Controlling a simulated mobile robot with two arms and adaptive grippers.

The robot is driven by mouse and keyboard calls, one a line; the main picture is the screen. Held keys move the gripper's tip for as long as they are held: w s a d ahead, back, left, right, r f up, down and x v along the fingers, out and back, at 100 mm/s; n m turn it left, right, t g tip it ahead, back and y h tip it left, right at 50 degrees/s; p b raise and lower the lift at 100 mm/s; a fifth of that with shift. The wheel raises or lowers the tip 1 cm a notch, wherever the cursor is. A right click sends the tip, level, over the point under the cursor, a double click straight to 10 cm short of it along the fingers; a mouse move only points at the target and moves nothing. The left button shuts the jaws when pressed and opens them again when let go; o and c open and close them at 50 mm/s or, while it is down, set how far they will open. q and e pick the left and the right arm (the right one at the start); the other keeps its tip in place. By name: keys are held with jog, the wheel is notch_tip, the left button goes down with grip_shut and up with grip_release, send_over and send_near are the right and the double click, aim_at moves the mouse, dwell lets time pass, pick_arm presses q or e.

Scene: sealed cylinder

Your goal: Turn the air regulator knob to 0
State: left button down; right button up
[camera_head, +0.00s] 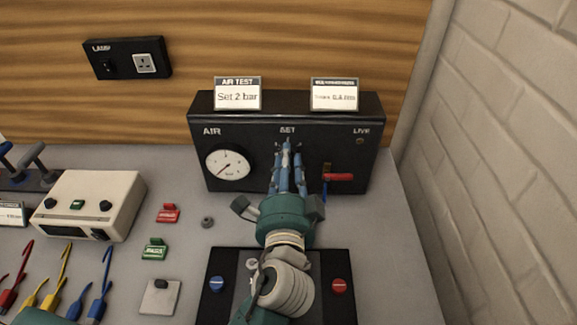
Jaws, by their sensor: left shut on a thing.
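The black air panel (205,172) stands upright against the wooden back wall, marked AIR, SET and LIVE. Its round white gauge (228,165) is on the left; the dark needle seems to point to the lower left, but the scale is too small to read. My left gripper (287,150) reaches up to the panel front just below the SET label, its blue fingers shut on the air regulator knob, which the fingers hide almost fully. The knob's setting cannot be read.
A red-handled valve (338,177) sits close to the right of my fingers. A black box with blue and red buttons (339,286) lies below my wrist. A cream instrument (88,205), a red block (168,213) and a green block (154,249) stand left. A brick wall (510,150) bounds the right.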

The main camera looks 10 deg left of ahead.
pick_arm(q)
jog(key=shift+a+r+n+b, duration=0.15)
jog(key=shift+n+b, duration=0.15)
jog(key=shift+n, duration=0.4)
jog(key=c, duration=1.5)
grip_release()
jog(key=shift+a, duration=0.1)
jog(key=shift+o, duration=0.2)
jog(key=s+d, duration=0.1)
jog(key=s, duration=0.6)
jog(key=shift+s+d, duration=0.2)
jog(key=shift+d, duration=0.05)
